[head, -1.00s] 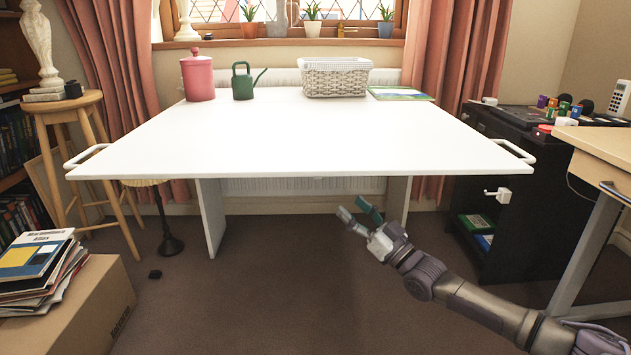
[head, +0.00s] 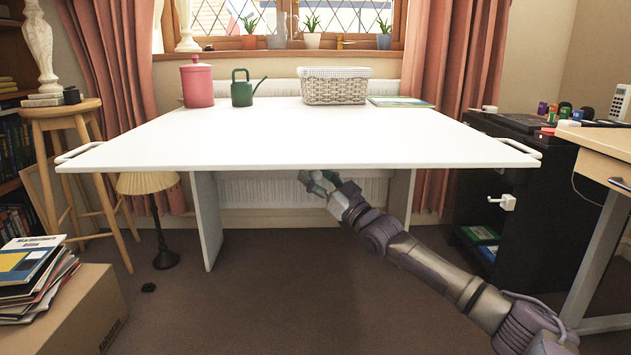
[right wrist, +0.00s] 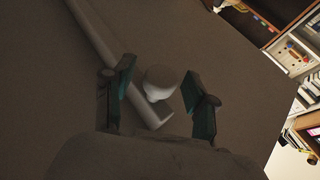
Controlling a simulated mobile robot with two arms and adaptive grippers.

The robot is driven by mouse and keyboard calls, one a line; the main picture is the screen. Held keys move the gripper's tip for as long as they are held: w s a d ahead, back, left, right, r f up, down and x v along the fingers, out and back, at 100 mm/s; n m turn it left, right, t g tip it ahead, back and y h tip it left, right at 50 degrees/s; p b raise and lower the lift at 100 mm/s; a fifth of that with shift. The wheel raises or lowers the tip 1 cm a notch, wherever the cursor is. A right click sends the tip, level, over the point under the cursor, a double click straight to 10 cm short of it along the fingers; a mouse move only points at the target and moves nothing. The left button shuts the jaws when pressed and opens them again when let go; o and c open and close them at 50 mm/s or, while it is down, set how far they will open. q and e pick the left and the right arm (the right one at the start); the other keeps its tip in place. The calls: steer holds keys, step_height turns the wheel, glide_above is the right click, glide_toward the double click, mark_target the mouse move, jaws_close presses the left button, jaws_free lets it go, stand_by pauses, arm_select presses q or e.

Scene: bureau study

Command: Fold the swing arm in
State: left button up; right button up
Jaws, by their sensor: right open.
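In the right wrist view a pale grey bar, which looks like the swing arm (right wrist: 103,41), runs from the top left to the middle. A round whitish knob (right wrist: 160,80) sits beside its end. My right gripper (right wrist: 162,90) is open, with one dark green finger on each side of the knob; whether either touches it I cannot tell. In the head view the right gripper (head: 320,184) is under the front part of the white table (head: 300,145). The tabletop hides the swing arm there. My left gripper is not in view.
Two pale leg panels stand under the table, left (head: 206,222) and right (head: 399,196). A pink canister (head: 197,86), green watering can (head: 242,92) and white basket (head: 334,90) stand on its far side. A black cabinet (head: 530,225) is at the right.

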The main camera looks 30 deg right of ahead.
steer(key=shift+w+r, duration=0.1)
steer(key=shift+w, duration=0.05)
jaws_close()
stand_by(0.4)
steer(key=shift+w+a, duration=0.1)
steer(key=shift+a, duration=0.05)
